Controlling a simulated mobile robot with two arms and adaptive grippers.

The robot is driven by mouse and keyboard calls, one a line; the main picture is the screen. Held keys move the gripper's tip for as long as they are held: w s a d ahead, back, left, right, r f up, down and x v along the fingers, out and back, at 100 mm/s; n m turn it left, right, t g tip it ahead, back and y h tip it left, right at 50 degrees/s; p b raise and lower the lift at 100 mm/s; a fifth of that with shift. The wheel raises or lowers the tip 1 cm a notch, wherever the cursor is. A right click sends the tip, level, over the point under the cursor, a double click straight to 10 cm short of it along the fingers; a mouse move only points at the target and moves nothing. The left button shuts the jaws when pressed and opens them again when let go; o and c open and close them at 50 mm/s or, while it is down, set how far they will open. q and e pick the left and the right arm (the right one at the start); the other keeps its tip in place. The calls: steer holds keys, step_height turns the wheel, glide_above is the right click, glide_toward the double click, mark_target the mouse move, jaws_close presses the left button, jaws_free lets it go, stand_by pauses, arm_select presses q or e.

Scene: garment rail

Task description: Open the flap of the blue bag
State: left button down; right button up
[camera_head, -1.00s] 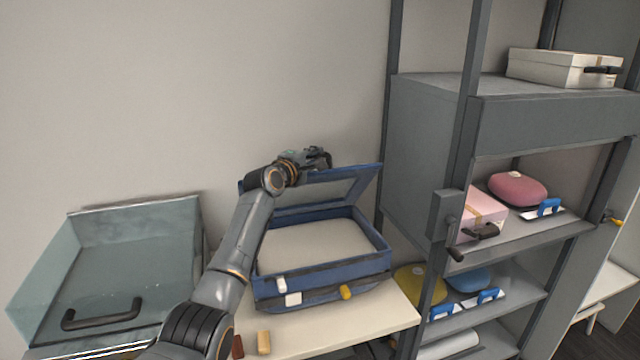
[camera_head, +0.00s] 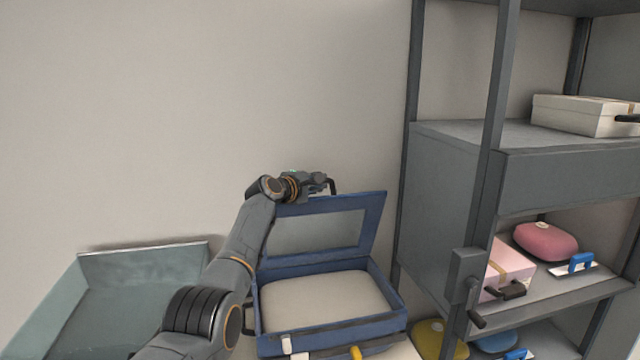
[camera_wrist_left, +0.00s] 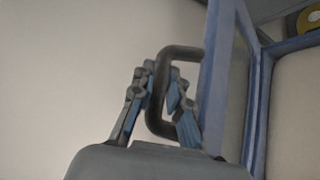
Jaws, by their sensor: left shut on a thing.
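The blue bag (camera_head: 332,334) stands open on the table, with a pale inside (camera_head: 325,299). Its flap (camera_head: 374,222), a blue frame with a grey panel, stands raised at the back, leaning slightly backward. My left gripper (camera_head: 326,183) is at the flap's top edge. In the left wrist view my left gripper (camera_wrist_left: 165,103) is shut on the dark handle (camera_wrist_left: 181,52) of the flap, whose blue edge (camera_wrist_left: 214,75) is just to the right. My right gripper is not in view.
A grey shelf unit (camera_head: 424,190) stands close on the right, holding a pink box (camera_head: 508,262) and a pink bag (camera_head: 545,241). A glassy open bin (camera_head: 140,285) is at left. The wall is behind the bag.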

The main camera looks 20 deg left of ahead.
arm_select(q)
steer(key=c, duration=1.6)
jaws_free()
steer(key=shift+o, duration=0.2)
steer(key=v, duration=1.2)
